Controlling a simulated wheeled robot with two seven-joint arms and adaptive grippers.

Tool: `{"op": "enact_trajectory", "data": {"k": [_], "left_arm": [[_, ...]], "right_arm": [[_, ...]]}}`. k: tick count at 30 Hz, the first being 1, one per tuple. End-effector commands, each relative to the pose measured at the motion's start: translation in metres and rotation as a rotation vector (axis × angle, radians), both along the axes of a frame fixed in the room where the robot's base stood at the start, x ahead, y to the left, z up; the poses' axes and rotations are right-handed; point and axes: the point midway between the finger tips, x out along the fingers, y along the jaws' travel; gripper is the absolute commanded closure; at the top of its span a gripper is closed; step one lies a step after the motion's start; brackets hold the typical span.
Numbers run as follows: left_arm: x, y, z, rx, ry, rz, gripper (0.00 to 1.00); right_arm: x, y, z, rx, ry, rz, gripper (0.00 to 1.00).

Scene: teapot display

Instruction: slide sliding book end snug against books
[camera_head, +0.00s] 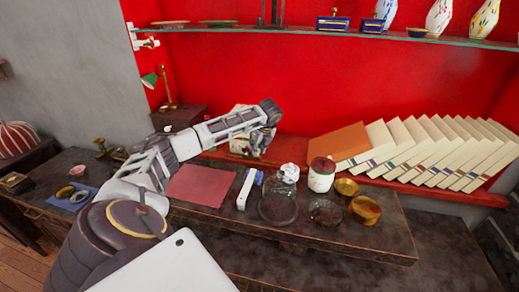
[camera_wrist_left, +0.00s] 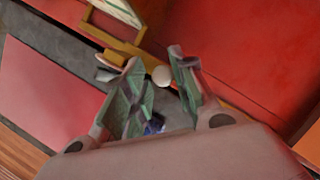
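A row of cream books (camera_head: 440,150) leans to the left on the red shelf at the right. A flat orange-brown panel (camera_head: 338,143) lies slanted at their left end; I cannot tell whether it is the book end or a book cover. An orange edge also shows at the lower right of the left wrist view (camera_wrist_left: 308,148). My left gripper (camera_head: 262,140) is left of the panel and apart from it. In the left wrist view its green-padded fingers (camera_wrist_left: 157,62) are spread, with no object visibly held. A small white ball (camera_wrist_left: 161,76) shows beyond the gap. My right gripper is out of view.
A cream framed object (camera_head: 239,146) stands beside my left gripper. A glass shelf (camera_head: 300,33) with vases hangs above.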

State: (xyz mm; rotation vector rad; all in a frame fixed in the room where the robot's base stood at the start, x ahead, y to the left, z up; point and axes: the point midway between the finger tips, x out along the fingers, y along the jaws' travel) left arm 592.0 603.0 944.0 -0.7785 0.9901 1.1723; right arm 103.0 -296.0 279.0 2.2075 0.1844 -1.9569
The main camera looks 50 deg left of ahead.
Motion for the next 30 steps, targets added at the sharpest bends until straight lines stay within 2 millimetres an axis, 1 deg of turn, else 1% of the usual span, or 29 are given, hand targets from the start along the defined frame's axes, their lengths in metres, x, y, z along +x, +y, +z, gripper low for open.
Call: {"op": "enact_trajectory", "data": {"k": [1, 6, 9, 14, 17, 23, 30], "left_arm": [[0.000, 0.000, 0.000, 0.000, 0.000, 0.000, 0.70], [0.000, 0.000, 0.000, 0.000, -0.001, 0.000, 0.70], [0.000, -0.001, 0.000, -0.001, -0.002, -0.001, 0.70], [0.000, -0.003, 0.005, -0.002, -0.002, -0.001, 0.70], [0.000, -0.005, 0.012, -0.002, -0.002, -0.001, 0.70], [-0.002, -0.014, 0.034, -0.002, -0.006, -0.001, 0.70], [-0.005, -0.028, 0.067, -0.002, -0.004, -0.002, 0.70]], "right_arm": [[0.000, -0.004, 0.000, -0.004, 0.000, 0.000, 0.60], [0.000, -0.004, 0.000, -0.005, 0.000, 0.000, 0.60], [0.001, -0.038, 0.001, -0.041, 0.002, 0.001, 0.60], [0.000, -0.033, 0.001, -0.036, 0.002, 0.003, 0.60], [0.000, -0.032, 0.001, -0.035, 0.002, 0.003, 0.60], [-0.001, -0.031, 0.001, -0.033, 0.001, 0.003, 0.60], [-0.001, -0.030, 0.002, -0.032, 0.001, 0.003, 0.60]]}}
